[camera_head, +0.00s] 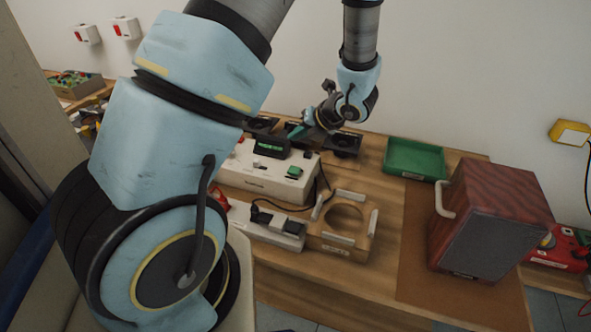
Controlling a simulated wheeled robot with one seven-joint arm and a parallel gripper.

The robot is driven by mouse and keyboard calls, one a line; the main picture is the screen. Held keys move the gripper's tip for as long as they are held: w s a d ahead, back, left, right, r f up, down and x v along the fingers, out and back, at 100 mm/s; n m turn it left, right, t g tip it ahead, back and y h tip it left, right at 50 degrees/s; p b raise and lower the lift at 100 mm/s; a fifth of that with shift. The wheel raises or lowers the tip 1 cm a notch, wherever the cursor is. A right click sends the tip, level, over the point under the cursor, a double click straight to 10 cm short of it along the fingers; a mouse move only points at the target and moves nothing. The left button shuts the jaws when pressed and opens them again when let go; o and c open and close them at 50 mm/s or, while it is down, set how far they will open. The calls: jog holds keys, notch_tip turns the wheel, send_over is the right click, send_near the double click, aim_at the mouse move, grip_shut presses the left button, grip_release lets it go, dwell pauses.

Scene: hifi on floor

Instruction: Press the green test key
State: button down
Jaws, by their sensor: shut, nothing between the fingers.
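A white test box (252,180) stands on the wooden bench. A green key (294,171) sits on its top near the right end. A black display with a green readout (270,147) stands at the back of the box. My gripper (298,131) is behind and above the green key, apart from it. It points down and to the left from my wrist. It is small and partly hidden against dark parts behind it, but it looks shut, with nothing seen in it. A red button shows at the box's back left, partly hidden by my arm.
A white strip with a black plug (281,226) and a wooden fixture with a round hole (345,225) lie in front. A dark speaker (490,220) stands right, a green tray (414,159) behind. Dark units (344,144) stand behind the box. Bench space between fixture and speaker is clear.

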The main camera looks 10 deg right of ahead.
aim_at(296, 172)
jog(key=shift+a+f+b, duration=0.1)
jog(key=shift+f+b, duration=3.55)
jog(key=shift+f, duration=0.75)
jog(key=shift+f+b, duration=0.3)
jog(key=shift+f, duration=0.1)
jog(key=shift+f+b, duration=0.4)
jog(key=shift+f, duration=0.2)
jog(key=shift+r, duration=0.1)
jog(key=shift+r+p, duration=0.9)
jog(key=shift+r, duration=0.05)
notch_tip(296, 172, up, 5)
jog(key=p, duration=0.4)
